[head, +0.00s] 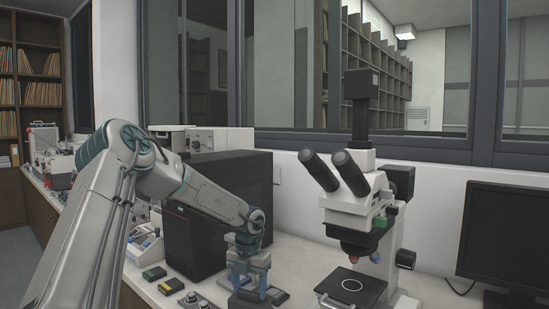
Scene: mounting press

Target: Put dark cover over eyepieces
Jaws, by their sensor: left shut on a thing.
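The microscope (352,205) stands on the bench right of centre. Its two eyepieces (335,172) are dark-tipped tubes that point up and to the left, with nothing over them. My left gripper (250,283) is low over the bench, left of the microscope and well below the eyepieces. It is shut on a small dark thing, which looks like the dark cover (250,297). The fingers hide much of it, and I cannot tell whether it still touches the bench. My right gripper is not in view.
A large black box (217,205) stands close behind my left gripper. Small dark items (155,273) and knobs lie on the bench to its left. A black stage plate (350,287) is under the microscope. A monitor (505,240) stands at the right.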

